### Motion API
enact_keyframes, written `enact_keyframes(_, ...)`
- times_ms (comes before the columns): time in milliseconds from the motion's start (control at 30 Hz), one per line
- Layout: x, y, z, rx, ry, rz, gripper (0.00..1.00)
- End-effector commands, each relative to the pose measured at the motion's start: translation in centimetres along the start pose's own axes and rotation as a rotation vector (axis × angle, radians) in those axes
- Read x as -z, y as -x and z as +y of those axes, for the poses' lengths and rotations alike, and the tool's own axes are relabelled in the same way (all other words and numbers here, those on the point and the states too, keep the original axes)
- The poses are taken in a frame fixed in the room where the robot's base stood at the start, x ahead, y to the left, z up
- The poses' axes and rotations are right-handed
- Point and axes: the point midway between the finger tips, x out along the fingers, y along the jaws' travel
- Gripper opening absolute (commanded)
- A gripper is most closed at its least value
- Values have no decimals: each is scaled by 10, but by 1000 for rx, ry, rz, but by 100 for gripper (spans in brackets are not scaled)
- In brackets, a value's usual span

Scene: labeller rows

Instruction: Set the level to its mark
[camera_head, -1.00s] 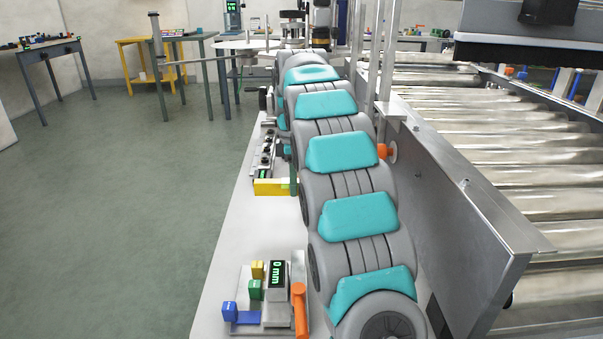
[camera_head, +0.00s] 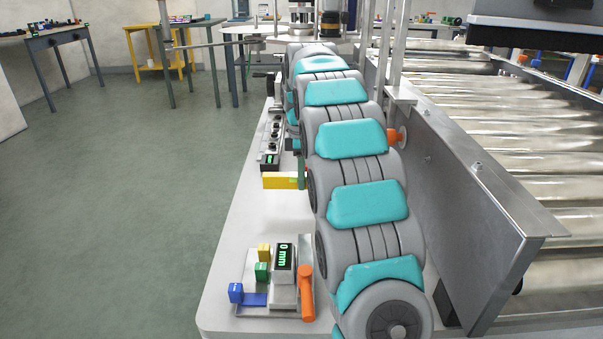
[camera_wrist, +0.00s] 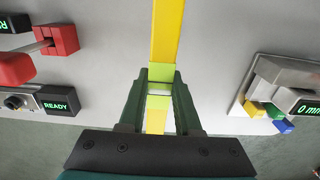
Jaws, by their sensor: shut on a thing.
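The level is a long yellow bar (camera_wrist: 167,35) with lime-green bands and a pale section near its middle. My gripper (camera_wrist: 160,88) has dark green fingers and is shut on the level around that middle section. In the head view, the yellow level (camera_head: 279,181) sticks out to the left of my gripper (camera_head: 302,176), over the white table. The arm hides its other end there. I cannot tell whether the level touches the tabletop. I cannot make out the mark.
A device with a "0 mm" display (camera_head: 285,256), coloured blocks and an orange lever (camera_head: 307,293) stands at the near table end. A "READY" box (camera_wrist: 57,104) and a red part (camera_wrist: 62,40) lie on the other side. A metal-sided roller conveyor (camera_head: 480,185) runs along the right.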

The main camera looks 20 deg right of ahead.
Motion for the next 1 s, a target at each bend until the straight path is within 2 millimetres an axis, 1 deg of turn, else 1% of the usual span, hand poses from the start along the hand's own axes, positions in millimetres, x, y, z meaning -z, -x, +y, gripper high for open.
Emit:
enact_keyframes(33, 0, -5, 0, 0, 0, 0, 0)
enact_keyframes(600, 0, -45, 0, 1, 0, -1, 0)
enact_keyframes(800, 0, -50, 0, -2, 0, 0, 0)
enact_keyframes(1000, 0, -50, 1, -3, 0, 0, 0)
